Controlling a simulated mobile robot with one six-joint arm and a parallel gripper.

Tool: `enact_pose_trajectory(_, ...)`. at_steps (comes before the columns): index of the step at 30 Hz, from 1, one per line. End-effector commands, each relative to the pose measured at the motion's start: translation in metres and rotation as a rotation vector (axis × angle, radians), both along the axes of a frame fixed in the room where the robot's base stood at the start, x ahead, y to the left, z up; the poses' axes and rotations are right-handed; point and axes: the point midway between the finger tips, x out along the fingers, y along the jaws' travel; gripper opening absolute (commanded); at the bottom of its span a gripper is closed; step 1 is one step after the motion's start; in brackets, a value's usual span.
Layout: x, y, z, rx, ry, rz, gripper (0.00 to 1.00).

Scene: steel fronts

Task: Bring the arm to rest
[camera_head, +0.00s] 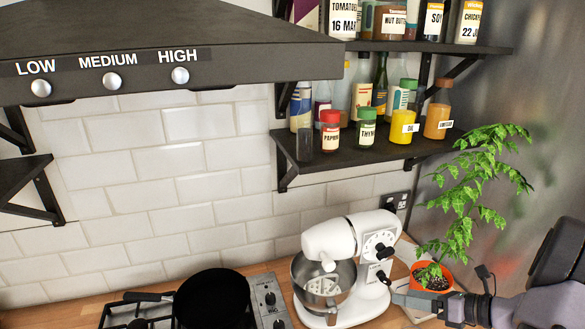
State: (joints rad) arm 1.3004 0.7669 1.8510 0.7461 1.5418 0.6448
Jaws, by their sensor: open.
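My arm (555,275) comes in from the lower right edge. My gripper (402,301) points left, low in the picture, in front of the plant pot and close to the right side of the stand mixer. Its jaws are open and I see nothing held between them. I cannot tell whether a fingertip touches the mixer. The lower part of the arm is cut off by the picture's edge.
A white stand mixer (338,240) with a steel bowl stands on the wooden counter. A potted plant (433,276) is behind my gripper. A black pan (212,298) sits on the hob at left. Shelves (385,150) with jars and a range hood (150,50) hang above.

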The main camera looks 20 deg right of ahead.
Motion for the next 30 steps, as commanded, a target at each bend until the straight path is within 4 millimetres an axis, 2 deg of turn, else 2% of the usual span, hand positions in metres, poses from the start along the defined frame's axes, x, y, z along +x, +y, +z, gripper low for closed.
enact_pose_trajectory(1,0.019,0.038,0.005,-0.12,0.005,0.149,0.71)
enact_pose_trajectory(2,0.026,0.062,0.011,-0.2,0.006,0.245,0.71)
enact_pose_trajectory(3,0.034,0.095,0.019,-0.311,0.001,0.377,0.71)
enact_pose_trajectory(5,0.037,0.146,0.028,-0.488,-0.019,0.582,0.71)
enact_pose_trajectory(6,0.035,0.181,0.032,-0.614,-0.044,0.726,0.71)
enact_pose_trajectory(9,0.015,0.257,0.038,-0.937,-0.143,1.075,0.71)
enact_pose_trajectory(12,-0.018,0.314,0.037,-1.267,-0.291,1.394,0.71)
enact_pose_trajectory(13,-0.029,0.327,0.035,-1.366,-0.344,1.479,0.71)
enact_pose_trajectory(16,-0.06,0.357,0.029,-1.665,-0.521,1.708,0.71)
enact_pose_trajectory(18,-0.076,0.369,0.025,-1.835,-0.631,1.812,0.71)
enact_pose_trajectory(21,-0.089,0.377,0.023,-1.993,-0.739,1.893,0.71)
enact_pose_trajectory(24,-0.094,0.38,0.024,-2.058,-0.782,1.92,0.71)
enact_pose_trajectory(30,-0.094,0.379,0.025,-2.062,-0.784,1.922,0.71)
